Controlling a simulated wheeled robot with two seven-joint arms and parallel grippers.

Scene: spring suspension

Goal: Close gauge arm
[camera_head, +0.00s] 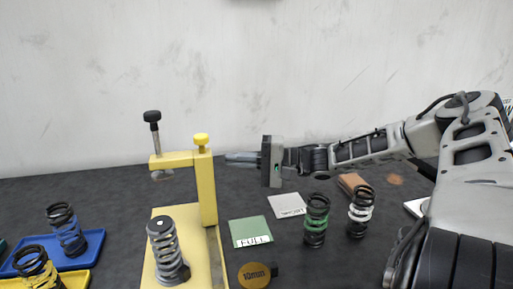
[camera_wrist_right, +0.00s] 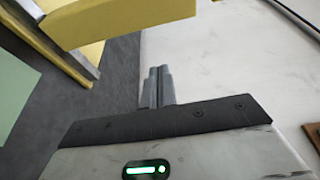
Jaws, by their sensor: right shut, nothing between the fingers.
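The yellow gauge stands left of centre on a yellow base (camera_head: 160,213) with an upright post (camera_head: 207,190). Its gauge arm (camera_head: 173,160) reaches left from the top of the post and carries a black-knobbed screw (camera_head: 152,117). A yellow knob (camera_head: 201,139) tops the post. A grey spring (camera_head: 166,248) stands on the base, left of the post. My right gripper (camera_head: 230,157) is shut and empty, just right of the post near arm height. In the right wrist view its closed fingers (camera_wrist_right: 157,85) sit below a yellow gauge part (camera_wrist_right: 120,20). My left gripper is not in view.
A green card (camera_head: 250,231) and a white card (camera_head: 287,205) lie right of the gauge. A green-banded spring (camera_head: 316,220) and a white-banded spring (camera_head: 361,211) stand farther right. Blue (camera_head: 88,249) and yellow (camera_head: 75,279) trays hold springs at left.

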